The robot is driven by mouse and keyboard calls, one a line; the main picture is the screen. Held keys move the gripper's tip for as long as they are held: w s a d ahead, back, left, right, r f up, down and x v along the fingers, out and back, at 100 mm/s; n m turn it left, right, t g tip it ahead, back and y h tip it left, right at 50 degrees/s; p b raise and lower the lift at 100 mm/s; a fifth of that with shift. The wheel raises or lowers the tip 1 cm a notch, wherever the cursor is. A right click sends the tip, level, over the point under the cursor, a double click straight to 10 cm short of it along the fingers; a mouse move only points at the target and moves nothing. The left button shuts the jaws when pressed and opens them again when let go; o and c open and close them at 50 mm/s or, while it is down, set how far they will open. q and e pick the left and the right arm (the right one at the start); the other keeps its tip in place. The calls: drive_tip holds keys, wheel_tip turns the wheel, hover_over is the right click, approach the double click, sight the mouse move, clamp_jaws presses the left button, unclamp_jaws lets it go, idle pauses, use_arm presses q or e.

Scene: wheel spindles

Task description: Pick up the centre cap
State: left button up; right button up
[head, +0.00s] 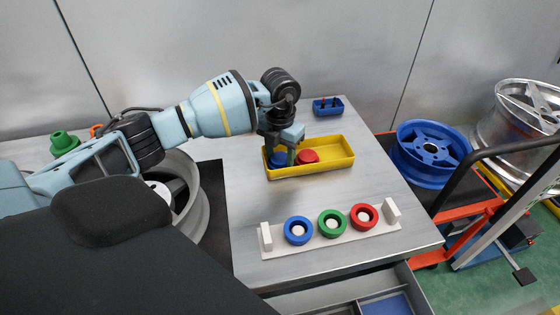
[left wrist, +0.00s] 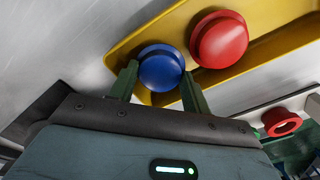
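A round blue cap (head: 278,158) sits in the left part of the yellow tray (head: 340,157). A red cap (head: 308,156) sits to its right in the same tray. My left gripper (head: 281,155) points down at the blue cap. In the left wrist view, the left gripper's fingers (left wrist: 159,80) stand apart on either side of the blue cap (left wrist: 160,68). I cannot tell whether they press on it. The red cap (left wrist: 220,40) is just beyond, outside the fingers. My right gripper is not in view.
A white rack (head: 345,232) in front holds blue, green and red rings. A small blue holder (head: 328,106) stands behind the tray. A grey wheel (head: 190,195) is at left, partly hidden by my arm. A blue wheel (head: 430,150) is at right. The grey tabletop (head: 250,225) has bare room.

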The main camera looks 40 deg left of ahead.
sight(280, 157)
use_arm(q)
drive_tip(key=shift+c, duration=0.6)
wheel_tip(280, 157, up, 10)
